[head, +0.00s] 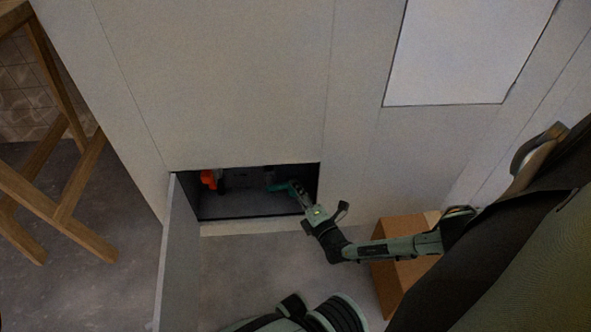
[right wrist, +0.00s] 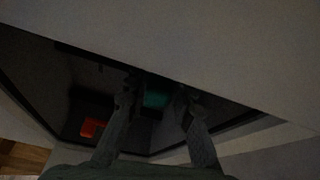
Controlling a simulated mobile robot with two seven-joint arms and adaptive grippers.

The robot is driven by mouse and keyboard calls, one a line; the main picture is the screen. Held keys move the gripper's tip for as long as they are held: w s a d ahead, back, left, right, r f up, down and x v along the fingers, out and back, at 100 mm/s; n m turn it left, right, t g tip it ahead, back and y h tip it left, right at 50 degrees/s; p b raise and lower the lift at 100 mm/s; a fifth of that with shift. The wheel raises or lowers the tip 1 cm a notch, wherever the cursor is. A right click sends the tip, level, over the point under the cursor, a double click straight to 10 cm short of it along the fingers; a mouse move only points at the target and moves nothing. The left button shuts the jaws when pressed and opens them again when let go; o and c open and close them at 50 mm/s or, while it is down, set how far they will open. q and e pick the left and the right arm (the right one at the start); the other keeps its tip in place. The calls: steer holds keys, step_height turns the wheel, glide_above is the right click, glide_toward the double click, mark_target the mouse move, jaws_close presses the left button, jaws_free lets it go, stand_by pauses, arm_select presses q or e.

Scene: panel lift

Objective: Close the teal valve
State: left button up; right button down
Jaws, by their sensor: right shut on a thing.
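The teal valve (head: 278,187) is inside the low wall opening, toward its right side. My right gripper (head: 296,190) reaches into the opening from the right and is shut on the teal valve. In the right wrist view the teal part (right wrist: 155,99) shows between the two fingers of my right gripper (right wrist: 157,101). The valve's pipe and exact handle angle are too dark to tell. My left gripper is not in view; only part of my arm shows at the bottom of the head view.
A red-orange valve (head: 209,178) is at the left inside the opening; it also shows in the right wrist view (right wrist: 92,127). A grey door (head: 176,255) stands open at the left. A cardboard box (head: 398,280) sits on the floor behind my right arm. A wooden stool (head: 50,190) stands far left.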

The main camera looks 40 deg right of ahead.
steer(key=shift+d+f+m+t, duration=0.1)
steer(key=shift+f+m+t, duration=0.3)
steer(key=shift+f+m, duration=0.55)
steer(key=shift+r, duration=0.1)
steer(key=c, duration=1.3)
jaws_free()
steer(key=s, duration=0.4)
steer(key=s+a, duration=0.1)
steer(key=s, duration=0.3)
steer(key=s+a, duration=0.1)
steer(key=s, duration=0.3)
